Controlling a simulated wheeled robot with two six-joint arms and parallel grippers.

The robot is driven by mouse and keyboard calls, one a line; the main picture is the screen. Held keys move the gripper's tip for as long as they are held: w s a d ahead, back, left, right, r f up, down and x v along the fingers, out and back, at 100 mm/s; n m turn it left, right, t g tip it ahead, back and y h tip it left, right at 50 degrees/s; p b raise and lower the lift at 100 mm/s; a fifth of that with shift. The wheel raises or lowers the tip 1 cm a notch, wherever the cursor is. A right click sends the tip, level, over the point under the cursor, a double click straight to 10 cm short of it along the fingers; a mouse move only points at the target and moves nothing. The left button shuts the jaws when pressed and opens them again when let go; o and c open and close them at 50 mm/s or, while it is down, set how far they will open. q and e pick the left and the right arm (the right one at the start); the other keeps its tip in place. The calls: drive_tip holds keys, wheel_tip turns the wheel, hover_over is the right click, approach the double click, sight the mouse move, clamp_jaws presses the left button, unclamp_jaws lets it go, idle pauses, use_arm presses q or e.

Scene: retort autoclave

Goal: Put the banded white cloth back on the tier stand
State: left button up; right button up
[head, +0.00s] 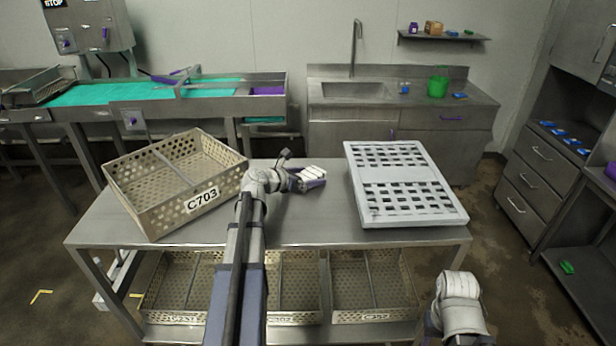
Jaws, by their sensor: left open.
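A small white piece with darker bands, which looks like the banded white cloth (312,173), lies on the steel table (300,228) just right of my left wrist. My left gripper (297,180) is low over the table at the cloth, with its jaws open. The fingers and cloth overlap, so I cannot tell whether they touch. The two-level steel table may be the tier stand, but I cannot tell for sure. A white joint of my right arm shows at the lower right; its gripper is not visible.
A perforated basket marked C703 (178,211) stands on the table's left. A pale slotted panel (425,213) lies on its right. Several baskets sit on the lower shelf. A sink counter (465,116) stands behind. The tabletop's front middle is clear except for my left arm.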

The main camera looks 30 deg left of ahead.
use_arm(q)
drive_tip(key=shift+r, duration=0.3)
drive_tip(key=p+v, duration=0.4)
drive_tip(key=v, duration=0.7)
drive_tip(key=shift+s+p, duration=0.15)
drive_tip(key=shift+p, duration=0.2)
drive_tip(key=shift+s+a, duration=0.15)
drive_tip(key=shift+s, duration=0.2)
